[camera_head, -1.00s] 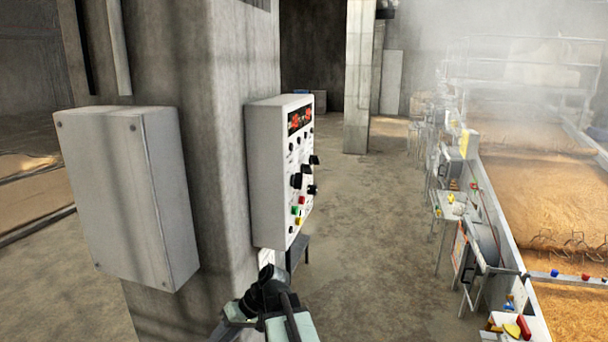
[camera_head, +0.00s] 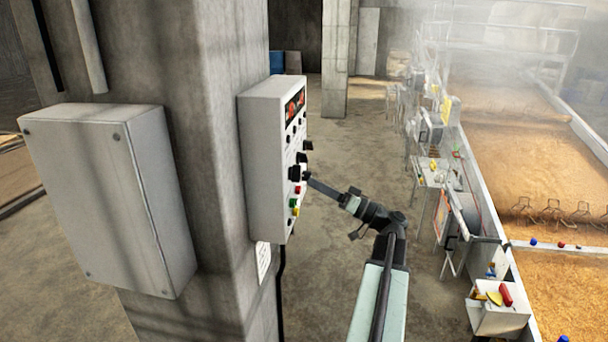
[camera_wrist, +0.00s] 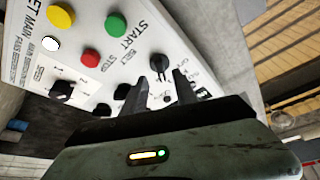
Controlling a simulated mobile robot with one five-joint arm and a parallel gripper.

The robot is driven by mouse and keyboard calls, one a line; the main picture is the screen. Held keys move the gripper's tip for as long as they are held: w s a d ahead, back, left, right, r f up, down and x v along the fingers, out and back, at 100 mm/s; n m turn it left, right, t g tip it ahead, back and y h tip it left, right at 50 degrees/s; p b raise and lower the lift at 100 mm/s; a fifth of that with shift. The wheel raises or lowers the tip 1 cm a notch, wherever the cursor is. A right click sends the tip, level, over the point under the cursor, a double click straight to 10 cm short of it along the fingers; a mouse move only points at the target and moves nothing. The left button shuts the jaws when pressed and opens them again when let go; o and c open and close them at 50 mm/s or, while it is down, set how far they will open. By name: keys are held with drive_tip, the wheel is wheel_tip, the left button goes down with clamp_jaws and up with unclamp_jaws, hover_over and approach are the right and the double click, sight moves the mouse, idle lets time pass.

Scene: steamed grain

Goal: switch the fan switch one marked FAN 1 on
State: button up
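A white control panel (camera_head: 262,165) hangs on the concrete pillar, with dark rotary knobs, coloured buttons and a red display. My gripper (camera_head: 312,182) is at its front face, beside the lower knobs. In the wrist view, the two dark fingers of my gripper (camera_wrist: 169,82) are apart and point at the panel face (camera_wrist: 88,50). The words START and STOP are readable there. I cannot read a FAN 1 mark, so I cannot tell which switch is the fan switch.
A plain grey box (camera_head: 95,200) is on the pillar, left of the panel. A long bed of grain (camera_head: 510,150) with steam runs along the right. Small stands and a white box (camera_head: 500,318) line its near side. The concrete floor between is clear.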

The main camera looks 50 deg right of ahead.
sight(300, 175)
drive_tip(key=p+x, duration=0.1)
drive_tip(key=x, duration=0.3)
drive_tip(key=shift+w+r, duration=0.2)
drive_tip(key=shift+w, duration=0.05)
clamp_jaws()
drive_tip(key=shift+s+a+r+m+h+p, duration=0.1)
drive_tip(key=shift+a+r+m+h+p, duration=0.1)
drive_tip(key=shift+m+h+p, duration=0.45)
drive_tip(key=shift+f+m, duration=0.1)
drive_tip(key=shift+m, duration=0.75)
unclamp_jaws()
